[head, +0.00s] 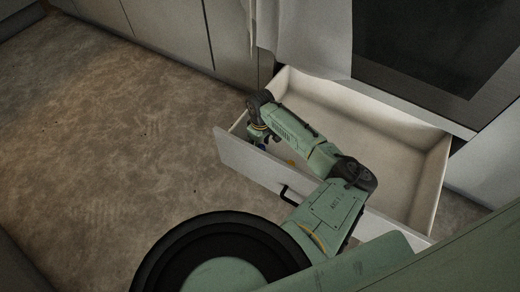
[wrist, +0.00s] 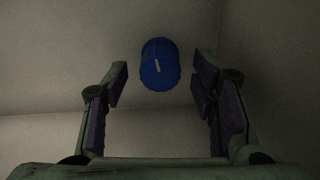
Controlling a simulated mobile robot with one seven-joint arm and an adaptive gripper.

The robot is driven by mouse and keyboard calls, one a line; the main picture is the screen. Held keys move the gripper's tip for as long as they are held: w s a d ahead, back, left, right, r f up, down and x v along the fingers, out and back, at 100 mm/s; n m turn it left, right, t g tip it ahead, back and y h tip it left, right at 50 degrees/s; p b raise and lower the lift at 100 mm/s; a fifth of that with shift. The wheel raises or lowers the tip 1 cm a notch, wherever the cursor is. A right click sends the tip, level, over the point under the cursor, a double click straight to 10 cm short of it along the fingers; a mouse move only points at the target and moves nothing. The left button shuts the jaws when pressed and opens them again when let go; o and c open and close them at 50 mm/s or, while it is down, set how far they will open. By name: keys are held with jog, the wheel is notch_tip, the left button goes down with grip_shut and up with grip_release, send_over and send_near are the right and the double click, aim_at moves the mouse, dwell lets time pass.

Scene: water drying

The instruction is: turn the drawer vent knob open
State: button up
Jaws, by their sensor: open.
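The vent knob (wrist: 160,64) is a blue round knob with a short white mark, tilted slightly off vertical. In the wrist view it sits ahead of and between the fingertips, with a gap on both sides. My gripper (wrist: 161,78) is open and empty, its dark-padded fingers apart. In the head view my gripper (head: 259,139) is at the left end of the open drawer (head: 405,150), inside near its front panel. A small bit of blue shows there; the arm hides most of the knob.
The drawer's black handle (head: 289,195) is on its front panel, under my arm. A white cloth (head: 305,35) hangs above the drawer's back left, beside a dark oven-like front (head: 435,45). A small orange spot (head: 291,162) shows inside the drawer. Open floor (head: 120,130) lies left.

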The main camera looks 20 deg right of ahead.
jog(key=shift+f, duration=1)
jog(key=c, duration=1.1)
jog(key=w+r+p, duration=0.1)
jog(key=p, duration=0.2)
jog(key=shift+a+r, duration=0.15)
jog(key=shift+r, duration=0.05)
jog(key=shift+c, duration=0.2)
jog(key=shift+w+r+m+p, duration=0.15)
jog(key=shift+m+p, duration=0.25)
jog(key=shift+p, duration=0.3)
jog(key=shift+s+f+p, duration=0.2)
jog(key=shift+f+p, duration=0.05)
jog(key=shift+p, duration=0.85)
jog(key=shift+s+f+m, duration=0.4)
jog(key=shift+s+f, duration=0.05)
jog(key=shift+f, duration=0.05)
jog(key=o, duration=1.1)
jog(key=shift+o, duration=0.2)
